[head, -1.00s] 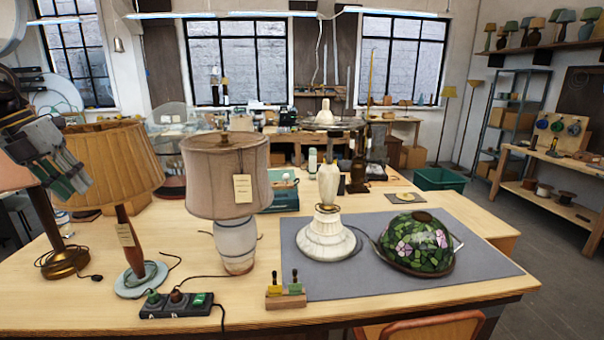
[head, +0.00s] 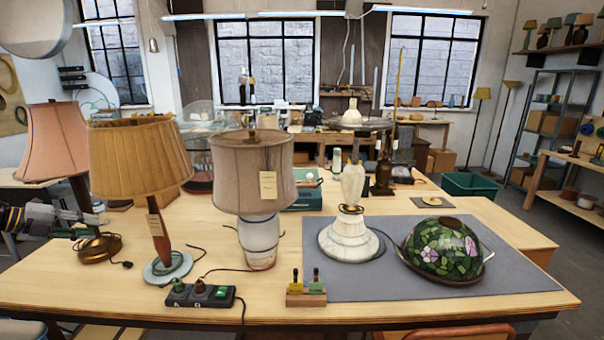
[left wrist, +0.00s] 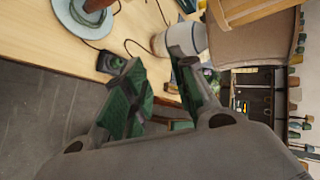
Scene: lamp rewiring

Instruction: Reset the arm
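My left gripper (head: 75,214) is at the left edge of the head view, in front of the pink-shaded lamp (head: 66,142). In the left wrist view its two green-padded fingers (left wrist: 163,88) are spread apart with nothing between them. A tan pleated lamp (head: 138,160) leans on a pale round base. A beige-shaded lamp (head: 252,180) with a white body and a tag stands beside it. A white stone lamp base (head: 348,238) and a green stained-glass shade (head: 443,250) rest on the grey mat (head: 350,288). My right gripper is out of view.
A black power strip (head: 200,296) and a wooden block with two small tools (head: 306,294) lie near the front edge of the bench. Chair backs stand below that edge. A green bin (head: 470,184) stands on the floor at the right.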

